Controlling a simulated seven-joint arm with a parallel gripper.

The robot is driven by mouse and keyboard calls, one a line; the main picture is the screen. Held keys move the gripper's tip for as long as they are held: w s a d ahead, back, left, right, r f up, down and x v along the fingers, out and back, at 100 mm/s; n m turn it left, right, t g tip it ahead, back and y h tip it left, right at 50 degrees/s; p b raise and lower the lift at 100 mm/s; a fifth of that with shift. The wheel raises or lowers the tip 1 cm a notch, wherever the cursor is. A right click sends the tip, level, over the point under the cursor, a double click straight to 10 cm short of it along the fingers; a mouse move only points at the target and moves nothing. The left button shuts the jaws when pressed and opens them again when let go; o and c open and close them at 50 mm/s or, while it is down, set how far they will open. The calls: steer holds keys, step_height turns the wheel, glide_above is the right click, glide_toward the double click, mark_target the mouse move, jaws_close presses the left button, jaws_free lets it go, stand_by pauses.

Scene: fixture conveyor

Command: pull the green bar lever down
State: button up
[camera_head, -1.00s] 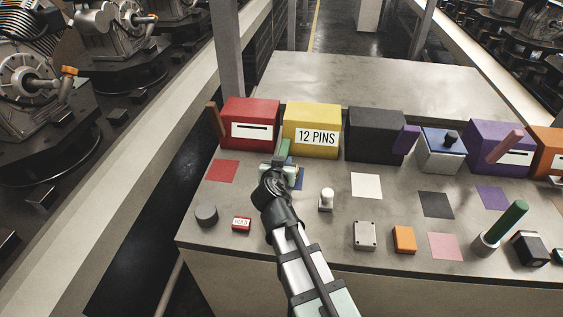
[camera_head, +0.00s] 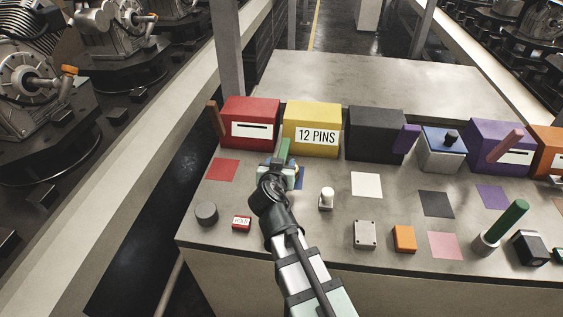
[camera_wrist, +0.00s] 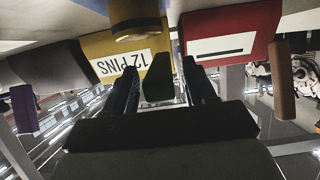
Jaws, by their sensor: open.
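The green bar lever (camera_head: 284,148) stands up at the left side of the yellow box (camera_head: 311,116) labelled "12 PINS". My gripper (camera_head: 281,166) is right in front of and below it, and hides its lower part in the head view. In the wrist view, which is upside down, the dark fingers of my gripper (camera_wrist: 159,92) are apart, with the green bar lever (camera_wrist: 158,78) between them. Whether either finger touches the bar cannot be told.
The red box (camera_head: 250,122) with a brown lever (camera_head: 214,119) is to the left. The black box (camera_head: 374,137) with a purple lever (camera_head: 406,139) is to the right. A white-topped knob (camera_head: 327,195) and a thick green stick (camera_head: 508,217) stand on the table.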

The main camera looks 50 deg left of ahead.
steer(key=v, duration=0.9)
steer(key=shift+s+d, duration=0.15)
steer(key=shift+c, duration=0.3)
